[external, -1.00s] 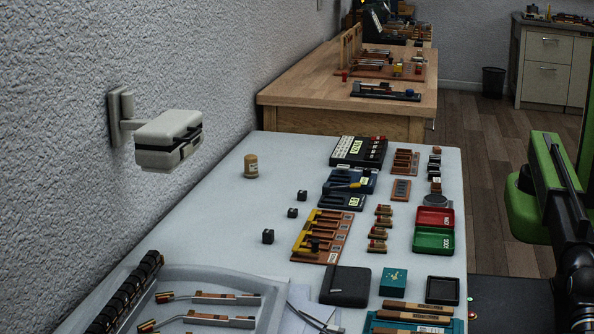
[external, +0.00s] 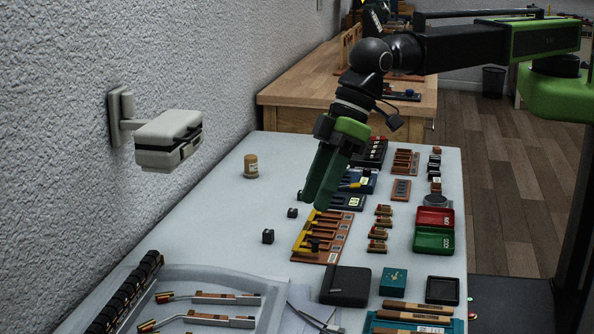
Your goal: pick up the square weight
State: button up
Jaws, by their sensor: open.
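Three small dark cube-shaped blocks stand in a loose row on the pale table, and I cannot tell which is the square weight. The nearest dark block (external: 268,236) and the middle dark block (external: 292,212) are in full view. The farthest dark block (external: 300,195) is partly covered by my gripper. My gripper (external: 315,204) has green fingers pointing down, just right of the middle and farthest blocks. It is open, with nothing seen between its fingers. Its height over the table is hard to judge.
A wooden fixture with yellow parts (external: 325,240) lies right below my gripper in the picture. A dark blue tray (external: 347,201) lies behind it. A tan jar (external: 251,166) stands at the back left. The table left of the blocks is clear.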

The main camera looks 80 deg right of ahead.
jog(key=w+d+f+m+g+h, duration=0.2)
jog(key=w+d+f+m+h, duration=0.1)
jog(key=w+d+m, duration=0.95)
jog(key=m+g+h, duration=0.1)
jog(key=m+h, duration=0.1)
jog(key=m, duration=1)
send_over(268, 231)
jog(key=f+b, duration=1.3)
jog(key=shift+a+f, duration=0.1)
jog(key=shift+a, duration=0.25)
jog(key=f+b, duration=0.5)
jog(key=shift+d+f, duration=0.15)
jog(key=shift+d, duration=0.2)
jog(key=shift+r, duration=0.2)
jog(key=shift+c, duration=0.4)
grip_shut()
